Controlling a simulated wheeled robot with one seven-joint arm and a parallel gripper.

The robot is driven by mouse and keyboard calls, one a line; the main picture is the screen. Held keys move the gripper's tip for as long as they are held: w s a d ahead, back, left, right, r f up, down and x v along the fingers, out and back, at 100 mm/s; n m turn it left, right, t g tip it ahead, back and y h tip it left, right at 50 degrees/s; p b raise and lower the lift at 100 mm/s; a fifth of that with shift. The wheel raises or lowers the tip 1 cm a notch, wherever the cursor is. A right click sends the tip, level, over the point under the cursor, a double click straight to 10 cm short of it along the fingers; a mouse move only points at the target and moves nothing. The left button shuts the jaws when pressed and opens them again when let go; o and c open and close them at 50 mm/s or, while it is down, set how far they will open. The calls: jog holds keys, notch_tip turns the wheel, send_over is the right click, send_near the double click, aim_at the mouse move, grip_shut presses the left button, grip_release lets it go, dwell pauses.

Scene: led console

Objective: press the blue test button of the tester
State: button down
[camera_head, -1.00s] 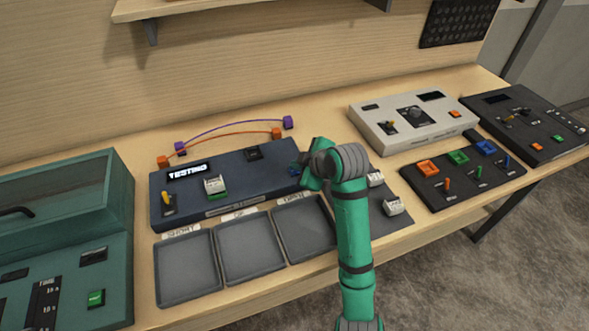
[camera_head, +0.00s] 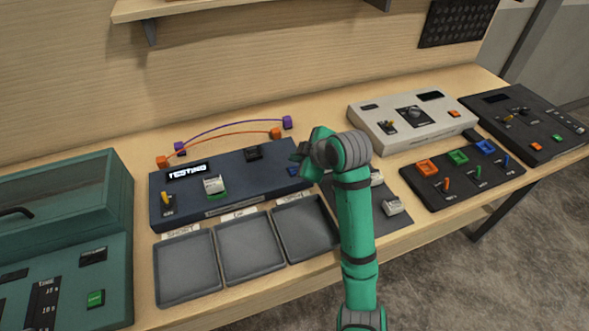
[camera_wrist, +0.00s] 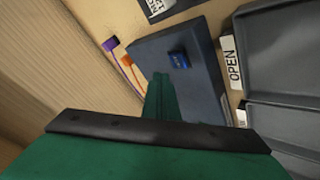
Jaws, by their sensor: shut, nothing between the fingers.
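The tester (camera_head: 232,184) is a dark blue-grey box on the bench, and its display (camera_head: 187,171) reads "TESTING". Its blue test button (camera_head: 293,171) is at the right end of the top; it also shows in the wrist view (camera_wrist: 179,59). A white and green part (camera_head: 214,186) sits on the tester's top, left of centre. My gripper (camera_head: 299,153) is shut and empty, by the tester's right end, its tip just above the button in the picture. In the wrist view its green fingers (camera_wrist: 160,82) end close to the button, apart from it in the picture.
Three grey trays (camera_head: 215,228) with labels lie in front of the tester. Orange and purple leads (camera_head: 232,133) arch behind it. A teal cabinet (camera_head: 108,250) stands left, other consoles (camera_head: 410,130) right.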

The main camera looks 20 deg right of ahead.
jog(key=shift+r, duration=1.45)
jog(key=shift+s+r, duration=0.1)
jog(key=shift+r, duration=0.05)
jog(key=shift+w+a, duration=0.1)
jog(key=shift+w, duration=0.1)
